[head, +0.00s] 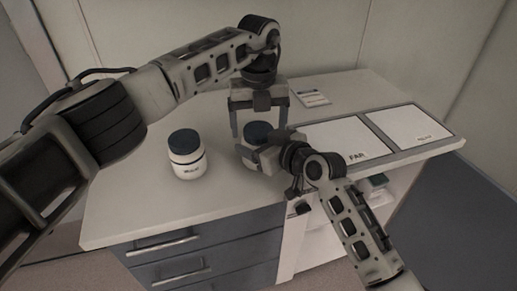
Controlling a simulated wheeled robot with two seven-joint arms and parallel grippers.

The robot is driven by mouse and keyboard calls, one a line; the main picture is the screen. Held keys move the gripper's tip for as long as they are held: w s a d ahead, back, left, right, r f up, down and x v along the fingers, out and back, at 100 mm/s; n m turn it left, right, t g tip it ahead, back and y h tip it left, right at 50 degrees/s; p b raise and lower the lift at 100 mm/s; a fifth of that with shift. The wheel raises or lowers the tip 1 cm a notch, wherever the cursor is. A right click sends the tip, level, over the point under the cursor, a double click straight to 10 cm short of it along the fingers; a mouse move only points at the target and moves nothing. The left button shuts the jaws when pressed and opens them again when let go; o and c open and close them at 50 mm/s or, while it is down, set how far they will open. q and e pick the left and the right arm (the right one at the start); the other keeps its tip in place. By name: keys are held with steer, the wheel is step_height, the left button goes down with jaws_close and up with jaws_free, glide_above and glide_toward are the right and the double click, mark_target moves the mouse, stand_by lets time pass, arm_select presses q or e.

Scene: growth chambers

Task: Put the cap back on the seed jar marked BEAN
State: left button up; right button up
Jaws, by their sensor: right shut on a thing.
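A white jar (252,163) stands on the counter in the middle of the head view, partly hidden by my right gripper, so its label cannot be read. A dark blue cap (258,131) sits at its top; whether it is fully seated cannot be told. My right gripper (257,154) comes in from the right and is shut on the jar, just below the cap. My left gripper (259,132) points down from above, its fingers open on either side of the cap, with small gaps showing.
A second white jar (189,165) with a dark cap stands to the left; its label is too small to read. A tray (357,137) with white panels, one marked FAR, lies at the right. A small card (313,98) lies behind. The counter's front left is clear.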

arm_select(q)
step_height(320, 180, up, 12)
stand_by(0.7)
arm_select(e)
steer(key=o, duration=1.9)
steer(key=shift+o, duration=0.2)
steer(key=v, duration=1.6)
